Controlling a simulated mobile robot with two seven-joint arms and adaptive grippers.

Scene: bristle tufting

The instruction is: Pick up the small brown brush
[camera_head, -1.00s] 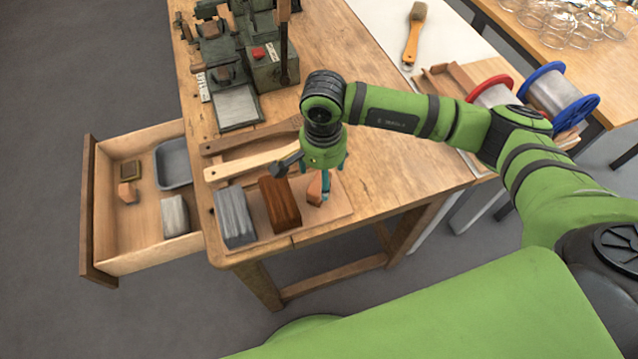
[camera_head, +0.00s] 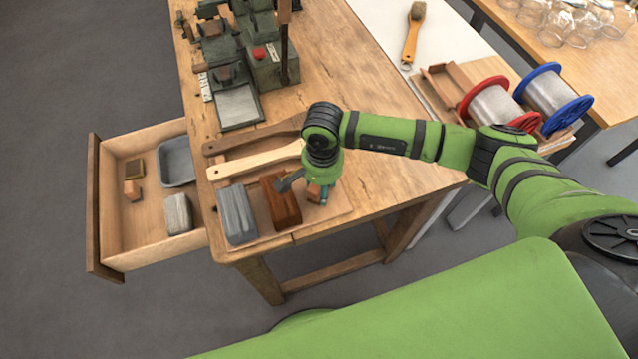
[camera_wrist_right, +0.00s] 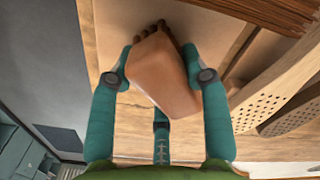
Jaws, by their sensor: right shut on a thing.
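The small brown brush (camera_wrist_right: 165,78) is a light orange-brown wooden block with short dark tufts at its far end, seen close up in the right wrist view. My right gripper (camera_wrist_right: 155,70) is shut on it, with teal fingers at its left and right sides and a third finger below. In the head view my right gripper (camera_head: 319,194) points down at the board's right end, and the brush (camera_head: 314,196) is mostly hidden by the fingers. I cannot tell whether it still touches the board. My left gripper is out of view.
A larger dark brown brush (camera_head: 281,203) and a grey brush (camera_head: 237,216) lie left of my gripper on a thin board. Two perforated wooden handles (camera_head: 255,160) lie behind. An open drawer (camera_head: 120,215) is at left; wire spools (camera_head: 497,103) stand at right.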

